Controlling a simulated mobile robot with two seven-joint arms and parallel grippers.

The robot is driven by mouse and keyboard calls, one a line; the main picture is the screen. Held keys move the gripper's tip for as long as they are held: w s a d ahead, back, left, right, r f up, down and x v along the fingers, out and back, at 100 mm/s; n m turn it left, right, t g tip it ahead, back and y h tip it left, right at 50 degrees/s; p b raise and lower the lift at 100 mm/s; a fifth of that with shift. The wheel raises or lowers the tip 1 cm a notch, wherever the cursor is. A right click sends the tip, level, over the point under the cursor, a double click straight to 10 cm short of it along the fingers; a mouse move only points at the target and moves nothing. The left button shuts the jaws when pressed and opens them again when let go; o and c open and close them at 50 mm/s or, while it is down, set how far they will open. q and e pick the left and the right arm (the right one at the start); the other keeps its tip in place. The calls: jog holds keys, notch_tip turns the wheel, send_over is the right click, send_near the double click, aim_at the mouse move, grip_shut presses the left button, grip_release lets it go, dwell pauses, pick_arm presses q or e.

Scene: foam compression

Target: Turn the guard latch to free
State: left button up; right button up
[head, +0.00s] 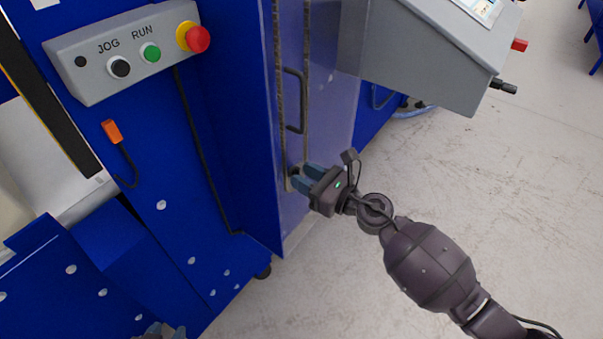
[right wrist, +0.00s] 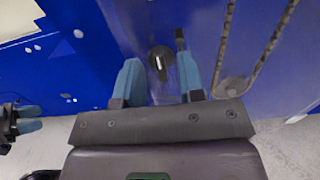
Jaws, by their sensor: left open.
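The guard latch (right wrist: 160,62) is a dark round knob with a pale raised bar, set on the blue guard panel. In the right wrist view it lies between the two blue fingers of my right gripper (right wrist: 160,78), which is open around or just in front of it; I cannot tell whether they touch. In the head view my right gripper (head: 303,178) is at the lower part of the guard door (head: 325,110), and its fingers mostly hide the latch. My left gripper (head: 165,331) shows only at the bottom edge, open, away from the latch; its fingers also show in the right wrist view (right wrist: 28,118).
A black door handle (head: 301,100) is above the latch. A grey button box (head: 122,50) with JOG, RUN and a red button (head: 197,39) is at upper left. An orange plug (head: 112,131) hangs below it. A grey console (head: 430,60) juts out right of the door. Floor on the right is clear.

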jog(key=shift+w+a, duration=0.35)
jog(key=shift+a, duration=0.25)
jog(key=shift+c, duration=0.3)
jog(key=c, duration=0.5)
pick_arm(q)
jog(key=shift+d+r, duration=0.1)
